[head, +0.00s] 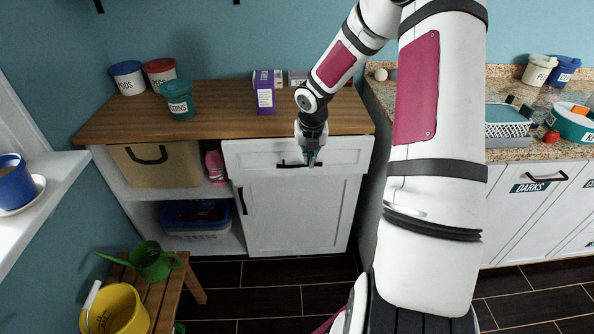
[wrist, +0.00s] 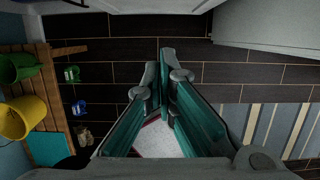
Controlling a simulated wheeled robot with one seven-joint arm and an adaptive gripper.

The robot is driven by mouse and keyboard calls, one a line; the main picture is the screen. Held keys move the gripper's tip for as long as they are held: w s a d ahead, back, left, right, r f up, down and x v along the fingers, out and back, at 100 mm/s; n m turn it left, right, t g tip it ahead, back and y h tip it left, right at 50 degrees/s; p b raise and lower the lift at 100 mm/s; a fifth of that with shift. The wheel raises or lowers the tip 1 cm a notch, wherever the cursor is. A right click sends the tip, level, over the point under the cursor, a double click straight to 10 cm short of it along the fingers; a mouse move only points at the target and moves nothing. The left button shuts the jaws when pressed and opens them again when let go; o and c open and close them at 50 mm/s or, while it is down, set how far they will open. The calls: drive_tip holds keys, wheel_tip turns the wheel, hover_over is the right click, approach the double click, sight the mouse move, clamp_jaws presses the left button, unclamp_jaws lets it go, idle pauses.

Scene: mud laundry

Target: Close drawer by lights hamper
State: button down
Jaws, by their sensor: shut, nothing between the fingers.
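A white drawer front (head: 250,156) with a dark bar handle (head: 290,165) sits under the wooden counter, above a white cabinet door. It looks flush or nearly so with the door; I cannot tell whether a small gap remains. My gripper (head: 311,160) is shut and empty, pointing down in front of the drawer by the right part of the handle. Whether it touches is unclear. In the wrist view my gripper (wrist: 168,62) has its teal fingers together above the dark floor. No label reading lights is legible; a white hamper front labelled DARKS (head: 520,200) is at the right.
The wooden counter (head: 220,110) holds several tubs and a purple box (head: 265,92). A granite counter (head: 500,85) stands right, partly behind my arm. Floor before the cabinet is clear.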

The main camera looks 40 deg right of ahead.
drive_tip(key=w+d+f, duration=0.2)
drive_tip(key=f, duration=0.3)
drive_tip(key=w+d+f+b, duration=0.1)
drive_tip(key=w+f, duration=0.2)
drive_tip(key=f, duration=0.1)
drive_tip(key=shift+d+f+b, duration=0.3)
drive_tip(key=shift+d+f, duration=0.05)
drive_tip(key=shift+d, duration=0.05)
